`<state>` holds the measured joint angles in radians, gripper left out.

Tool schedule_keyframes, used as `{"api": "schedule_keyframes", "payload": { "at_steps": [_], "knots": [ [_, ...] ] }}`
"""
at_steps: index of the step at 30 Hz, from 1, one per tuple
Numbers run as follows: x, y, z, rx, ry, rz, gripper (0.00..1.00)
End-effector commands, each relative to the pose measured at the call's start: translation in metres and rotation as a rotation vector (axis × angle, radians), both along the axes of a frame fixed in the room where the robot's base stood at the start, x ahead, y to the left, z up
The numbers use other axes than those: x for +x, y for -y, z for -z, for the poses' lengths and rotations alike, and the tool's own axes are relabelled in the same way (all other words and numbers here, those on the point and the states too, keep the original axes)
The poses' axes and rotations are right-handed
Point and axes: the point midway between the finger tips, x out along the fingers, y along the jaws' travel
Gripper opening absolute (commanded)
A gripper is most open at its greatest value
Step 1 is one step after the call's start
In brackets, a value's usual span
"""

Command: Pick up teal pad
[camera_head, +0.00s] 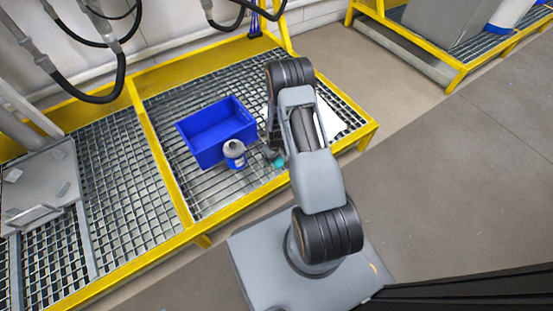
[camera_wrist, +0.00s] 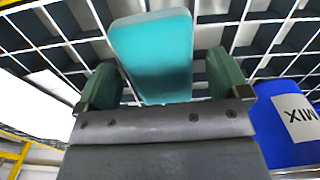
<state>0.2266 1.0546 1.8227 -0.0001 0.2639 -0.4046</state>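The teal pad (camera_wrist: 152,55) fills the upper middle of the wrist view, a smooth block above the grating. In the head view only a small piece of the teal pad (camera_head: 279,163) shows, beside my arm at the grating's front part. My gripper (camera_wrist: 165,68) has its two green fingers apart, one on each side of the pad. A narrow gap shows between the pad and the right finger. The left finger is very close to the pad; I cannot tell whether it touches. In the head view my arm mostly hides my gripper (camera_head: 272,153).
A blue bin (camera_head: 205,145) stands on the metal grating (camera_head: 240,197) to the left. A blue can with a grey top (camera_head: 235,155) stands close by, left of the pad. A white sheet (camera_head: 331,122) lies right of my arm. Yellow rails (camera_head: 165,160) edge the platform.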

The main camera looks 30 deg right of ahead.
Motion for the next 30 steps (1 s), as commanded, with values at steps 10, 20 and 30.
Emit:
{"api": "schedule_keyframes", "payload": {
  "at_steps": [10,20,30],
  "knots": [
    [0.000,0.000,0.000,0.000,0.000,0.000,0.61],
    [0.000,0.000,0.000,0.000,0.000,0.000,0.41],
    [0.000,0.000,-0.017,0.000,0.000,0.000,0.41]
  ]
}}
